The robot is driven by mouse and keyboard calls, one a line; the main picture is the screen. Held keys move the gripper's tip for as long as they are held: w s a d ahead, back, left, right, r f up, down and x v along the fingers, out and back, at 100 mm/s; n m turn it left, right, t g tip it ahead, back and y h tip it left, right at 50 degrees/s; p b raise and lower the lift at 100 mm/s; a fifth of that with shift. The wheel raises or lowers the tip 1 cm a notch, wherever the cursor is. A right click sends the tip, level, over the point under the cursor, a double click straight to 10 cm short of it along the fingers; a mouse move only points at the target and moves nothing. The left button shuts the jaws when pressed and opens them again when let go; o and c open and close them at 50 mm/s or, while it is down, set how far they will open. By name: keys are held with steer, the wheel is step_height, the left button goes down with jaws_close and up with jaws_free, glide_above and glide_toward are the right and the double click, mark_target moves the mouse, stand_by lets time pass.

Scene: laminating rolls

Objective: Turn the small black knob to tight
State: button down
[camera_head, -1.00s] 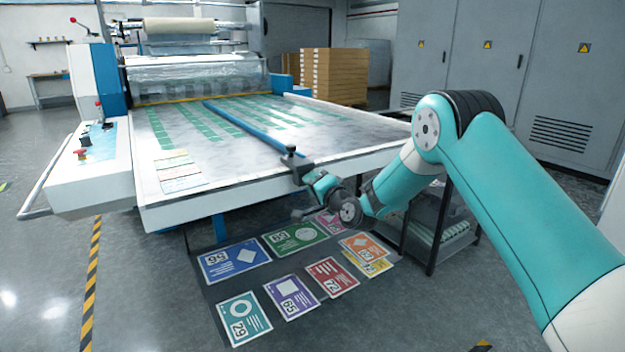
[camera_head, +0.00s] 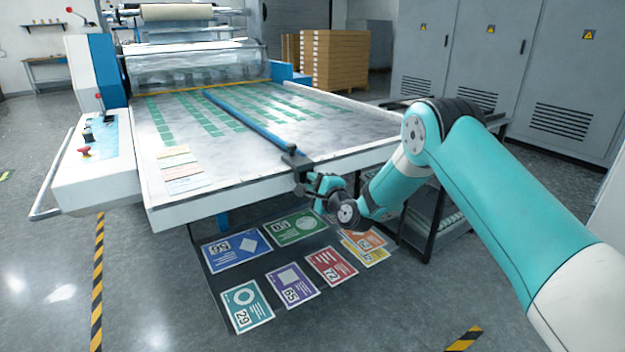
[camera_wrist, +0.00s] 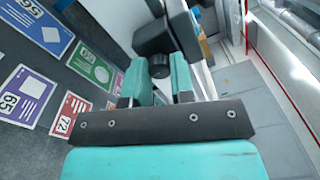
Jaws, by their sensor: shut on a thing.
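A black clamp (camera_head: 298,163) sits at the front end of the blue guide bar (camera_head: 245,120), at the table's front edge. My gripper (camera_head: 312,188) is at the clamp's lower front side. In the wrist view a larger black part (camera_wrist: 153,38) lies just beyond the fingers. The small round black knob (camera_wrist: 160,70) is between the two teal fingers of my gripper (camera_wrist: 159,75), which are shut on it. The fingers partly hide the small knob, and any tightness marking cannot be made out.
The laminator table (camera_head: 240,180) spans the left and middle. Several printed cards (camera_head: 240,249) lie on a dark surface below its front edge. A dark rack (camera_head: 440,225) stands under the table's right side. Open floor (camera_head: 150,300) lies at the front left.

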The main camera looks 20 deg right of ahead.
steer(key=shift+f, duration=0.2)
stand_by(0.4)
steer(key=c, duration=1)
jaws_free()
steer(key=shift+r, duration=0.1)
steer(key=b+v, duration=0.6)
steer(key=v, duration=0.2)
steer(key=b+v, duration=0.7)
steer(key=v, duration=0.2)
steer(key=shift+s, duration=0.25)
